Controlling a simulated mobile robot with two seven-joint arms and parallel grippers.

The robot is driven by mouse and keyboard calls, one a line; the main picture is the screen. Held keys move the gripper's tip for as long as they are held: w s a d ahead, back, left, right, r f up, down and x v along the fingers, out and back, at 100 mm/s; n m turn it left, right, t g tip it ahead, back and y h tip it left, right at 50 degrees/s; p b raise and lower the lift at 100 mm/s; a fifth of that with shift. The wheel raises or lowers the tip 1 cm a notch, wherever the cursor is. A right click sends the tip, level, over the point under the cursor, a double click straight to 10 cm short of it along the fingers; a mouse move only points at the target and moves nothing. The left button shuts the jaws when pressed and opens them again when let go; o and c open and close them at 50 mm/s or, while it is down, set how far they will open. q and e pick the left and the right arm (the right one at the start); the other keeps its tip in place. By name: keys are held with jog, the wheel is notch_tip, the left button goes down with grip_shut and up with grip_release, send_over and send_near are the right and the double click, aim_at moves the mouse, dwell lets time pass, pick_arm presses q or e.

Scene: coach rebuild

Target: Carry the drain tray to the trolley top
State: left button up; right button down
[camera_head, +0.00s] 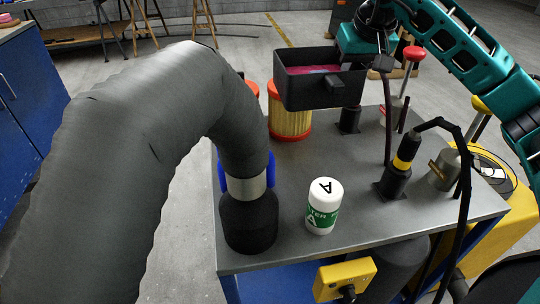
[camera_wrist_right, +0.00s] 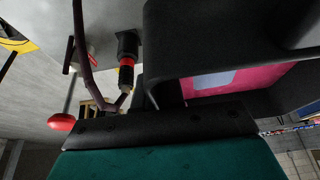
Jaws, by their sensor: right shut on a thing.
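The drain tray (camera_head: 300,92) is a black open box with a front handle and pink inside. It is held level at the far edge of the trolley top (camera_head: 345,160), a grey metal surface, and appears raised above it. My right gripper (camera_head: 366,56) is shut on the tray's right side. In the right wrist view the tray's dark wall (camera_wrist_right: 215,35) fills the upper right, with pink and a blue-grey patch inside. The fingers' exact contact is hidden. My left gripper is not in view.
A thick grey hose (camera_head: 140,140) arches onto the trolley's left. An orange-capped filter (camera_head: 290,122) stands below the tray. A white-and-green canister (camera_head: 323,207), a black-and-yellow fitting (camera_head: 400,160) and a metal cylinder (camera_head: 443,170) stand on top. The centre is clear.

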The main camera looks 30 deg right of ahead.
jog(key=shift+w, duration=0.25)
notch_tip(320, 180, down, 15)
jog(key=shift+r+b, duration=0.15)
jog(key=shift+b, duration=1.05)
jog(key=shift+f, duration=0.7)
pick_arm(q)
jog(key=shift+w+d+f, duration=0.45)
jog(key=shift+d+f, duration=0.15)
pick_arm(e)
jog(key=shift+f, duration=1.8)
jog(key=shift+f+b, duration=0.2)
jog(key=shift+b, duration=0.2)
jog(key=c, duration=1.2)
grip_release()
jog(key=shift+c, duration=0.2)
